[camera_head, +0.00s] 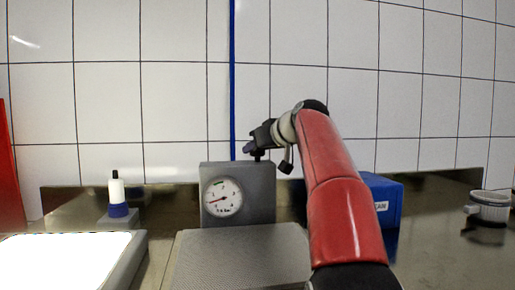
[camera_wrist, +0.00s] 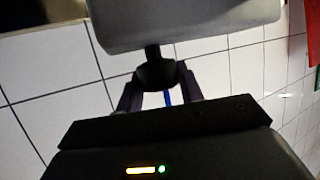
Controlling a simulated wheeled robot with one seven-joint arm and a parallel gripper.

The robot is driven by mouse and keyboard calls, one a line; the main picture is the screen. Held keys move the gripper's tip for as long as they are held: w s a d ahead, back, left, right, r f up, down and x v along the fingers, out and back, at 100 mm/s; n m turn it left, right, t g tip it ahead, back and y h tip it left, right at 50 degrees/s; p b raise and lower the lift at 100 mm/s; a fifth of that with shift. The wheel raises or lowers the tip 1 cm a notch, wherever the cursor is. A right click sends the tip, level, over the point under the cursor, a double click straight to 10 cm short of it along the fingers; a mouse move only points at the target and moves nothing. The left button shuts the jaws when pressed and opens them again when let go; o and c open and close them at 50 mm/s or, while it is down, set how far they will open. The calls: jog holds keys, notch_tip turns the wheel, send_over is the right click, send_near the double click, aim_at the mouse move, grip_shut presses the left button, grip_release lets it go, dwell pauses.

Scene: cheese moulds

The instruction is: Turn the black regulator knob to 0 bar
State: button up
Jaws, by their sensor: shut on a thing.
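The grey regulator block (camera_head: 255,190) stands at the middle of the bench with a round white pressure gauge (camera_head: 222,197) on its front. The gauge's red needle points to the lower left; the numbers are too small to read. The black knob (camera_wrist: 156,74) is on a short stem on the block, which shows at the top of the wrist view (camera_wrist: 185,20). My gripper (camera_wrist: 160,90) is shut on the knob, one finger on each side. In the head view my gripper (camera_head: 257,150) is above the block, and the knob is mostly hidden there.
A white bottle with a blue base (camera_head: 117,195) stands to the left, beside a bright white panel (camera_head: 65,262). A grey ribbed plate (camera_head: 240,260) lies before the block. A blue box (camera_head: 384,200) is behind my arm, and a white cup-like mould (camera_head: 489,207) is far right.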

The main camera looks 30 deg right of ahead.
jog(key=shift+f+n+y, duration=0.1)
jog(key=shift+n+y, duration=0.5)
jog(key=o, duration=1)
jog(key=v, duration=0.7)
jog(key=shift+s+r+b, duration=0.25)
jog(key=shift+s+b, duration=0.05)
jog(key=shift+b, duration=0.05)
jog(key=shift+d, duration=0.1)
